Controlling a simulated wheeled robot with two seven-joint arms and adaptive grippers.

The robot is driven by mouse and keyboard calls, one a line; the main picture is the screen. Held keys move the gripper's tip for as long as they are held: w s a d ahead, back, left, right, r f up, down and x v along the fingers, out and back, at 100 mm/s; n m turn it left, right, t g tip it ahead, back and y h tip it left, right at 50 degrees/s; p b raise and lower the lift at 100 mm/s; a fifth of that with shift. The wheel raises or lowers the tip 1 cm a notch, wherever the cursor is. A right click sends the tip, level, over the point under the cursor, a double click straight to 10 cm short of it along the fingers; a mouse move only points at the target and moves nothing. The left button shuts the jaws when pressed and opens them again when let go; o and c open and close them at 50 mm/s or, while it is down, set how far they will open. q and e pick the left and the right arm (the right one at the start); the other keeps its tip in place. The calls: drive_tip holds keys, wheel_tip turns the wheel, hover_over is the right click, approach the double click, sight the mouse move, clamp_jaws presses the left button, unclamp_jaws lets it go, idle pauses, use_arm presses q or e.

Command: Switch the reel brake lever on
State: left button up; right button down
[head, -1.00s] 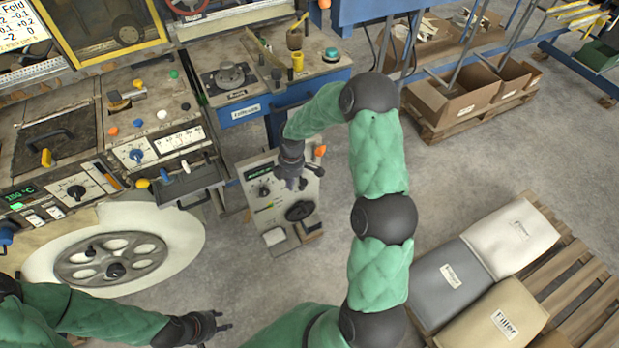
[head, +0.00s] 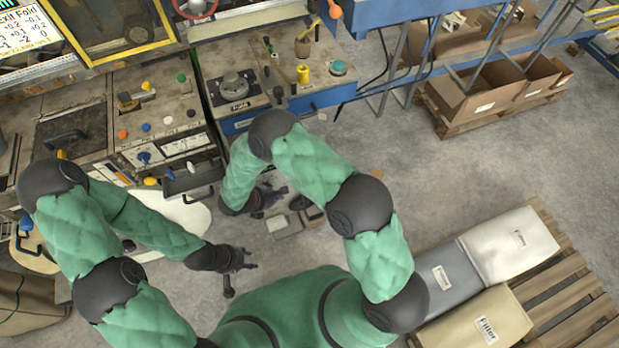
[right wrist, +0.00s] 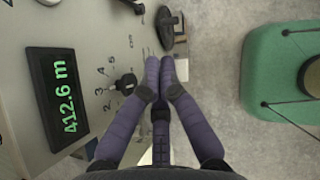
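I cannot tell which part is the reel brake lever; the orange-tipped lever seen earlier on this panel is hidden now. My right gripper (right wrist: 161,62) has its fingertips together, beside the selector knob and just below the round handle, with nothing seen between them. In the head view my right gripper (head: 277,194) is at the panel. My left gripper (head: 249,264) hangs lower, its fingers too small to judge.
A control console (head: 85,95) and a bench with a yellow cup (head: 303,73) stand behind my arms. Filler bags (head: 485,328) lie on a pallet at the right. Open cartons (head: 480,100) stand at the back right.

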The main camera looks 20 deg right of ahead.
drive_tip(key=shift+a+r+t, duration=0.1)
drive_tip(key=shift+a+t, duration=0.1)
drive_tip(key=shift+t, duration=0.1)
drive_tip(key=w+d+r+b+x, duration=0.1)
drive_tip(key=d+b+x, duration=0.1)
drive_tip(key=x, duration=1.1)
drive_tip(key=shift+r, duration=0.45)
drive_tip(key=shift+s+d+r+y, duration=0.1)
drive_tip(key=shift+d+r+y, duration=0.05)
drive_tip(key=shift+d+y, duration=0.15)
